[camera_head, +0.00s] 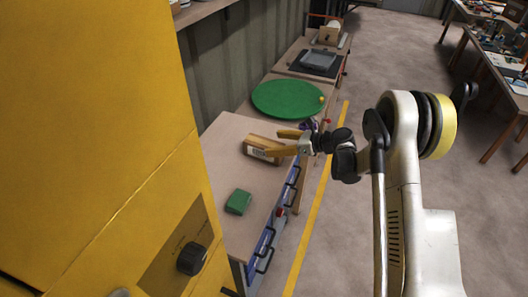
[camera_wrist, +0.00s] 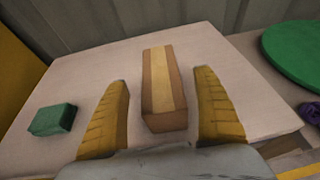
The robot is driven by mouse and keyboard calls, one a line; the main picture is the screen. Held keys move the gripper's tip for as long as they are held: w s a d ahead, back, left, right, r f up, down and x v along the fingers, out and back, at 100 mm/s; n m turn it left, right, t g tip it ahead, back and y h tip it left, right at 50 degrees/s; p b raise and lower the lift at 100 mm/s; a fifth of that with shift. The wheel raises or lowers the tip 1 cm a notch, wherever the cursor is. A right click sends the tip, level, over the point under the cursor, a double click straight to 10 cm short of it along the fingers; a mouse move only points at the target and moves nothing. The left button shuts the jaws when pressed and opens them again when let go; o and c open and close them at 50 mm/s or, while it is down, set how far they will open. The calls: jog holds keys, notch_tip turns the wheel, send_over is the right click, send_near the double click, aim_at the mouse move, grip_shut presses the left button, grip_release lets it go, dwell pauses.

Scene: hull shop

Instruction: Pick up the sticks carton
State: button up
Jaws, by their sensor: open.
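The carton (camera_head: 264,149), a long tan and brown box, lies on the near wooden bench top. I take it to be the sticks carton; its print is too small to read. In the wrist view the carton (camera_wrist: 163,88) lies lengthwise between the two yellow fingers. My gripper (camera_head: 278,143) is open at the carton, and in the wrist view the gripper (camera_wrist: 161,95) shows a gap on both sides of it. The near end of the carton is in view. I cannot tell how far the fingertips are above the bench.
A small green box (camera_head: 238,202) lies on the bench (camera_head: 222,165), nearer the camera; it also shows in the wrist view (camera_wrist: 52,119). A large green disc (camera_head: 285,97) lies beyond the carton. A yellow cabinet (camera_head: 90,130) stands at left. A purple item (camera_wrist: 309,113) lies at right.

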aim_at(268, 144)
jog(key=b+x, duration=0.2)
jog(key=x, duration=0.3)
jog(key=shift+w+a+f, duration=0.1)
jog(key=shift+f, duration=0.2)
jog(key=shift+c, duration=0.3)
jog(key=shift+r, duration=0.1)
jog(key=c, duration=1.4)
